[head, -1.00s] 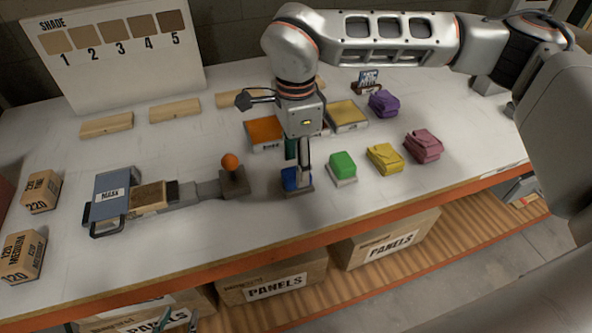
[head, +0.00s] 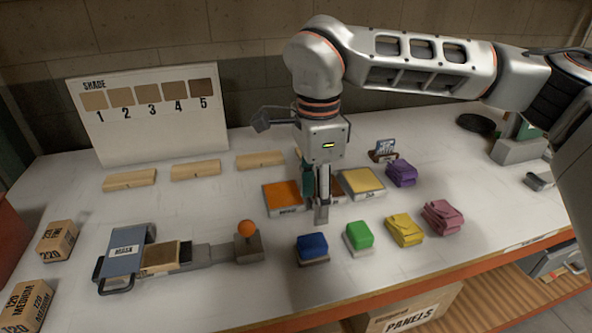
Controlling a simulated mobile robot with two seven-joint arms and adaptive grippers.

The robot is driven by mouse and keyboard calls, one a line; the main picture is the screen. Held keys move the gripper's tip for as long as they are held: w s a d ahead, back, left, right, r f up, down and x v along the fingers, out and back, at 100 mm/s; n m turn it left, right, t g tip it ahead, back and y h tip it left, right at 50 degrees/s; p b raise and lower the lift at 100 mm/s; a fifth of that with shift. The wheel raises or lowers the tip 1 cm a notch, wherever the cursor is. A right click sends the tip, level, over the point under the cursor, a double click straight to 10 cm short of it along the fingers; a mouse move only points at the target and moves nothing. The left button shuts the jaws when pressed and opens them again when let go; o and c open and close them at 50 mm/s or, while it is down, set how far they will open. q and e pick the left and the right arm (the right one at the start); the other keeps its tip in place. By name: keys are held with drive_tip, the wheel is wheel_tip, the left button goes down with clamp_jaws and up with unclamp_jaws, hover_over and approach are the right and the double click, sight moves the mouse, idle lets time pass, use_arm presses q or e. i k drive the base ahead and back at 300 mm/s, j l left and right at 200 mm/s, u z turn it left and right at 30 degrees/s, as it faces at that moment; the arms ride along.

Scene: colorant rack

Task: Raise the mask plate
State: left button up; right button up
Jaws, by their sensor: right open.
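The mask plate (head: 128,246) is a blue-grey plate labelled MASK with a dark handle (head: 116,286) at its front. It lies over the left end of a grey slide fixture at the left of the table. A brown panel (head: 163,257) sits beside it, partly under its edge. My right gripper (head: 322,214) points down over the middle of the table, behind the blue block (head: 313,246) and well to the right of the mask plate. It is open, with its fingers seen edge-on and nothing visible between them. My left gripper is out of view.
Green (head: 359,236), yellow (head: 404,229) and pink (head: 442,216) items stand to the right. Orange (head: 283,195) and yellow (head: 362,182) trays lie near my gripper. Cardboard boxes (head: 57,241) stand at left.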

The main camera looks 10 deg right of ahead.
sight(125, 250)
drive_tip(key=k, duration=1)
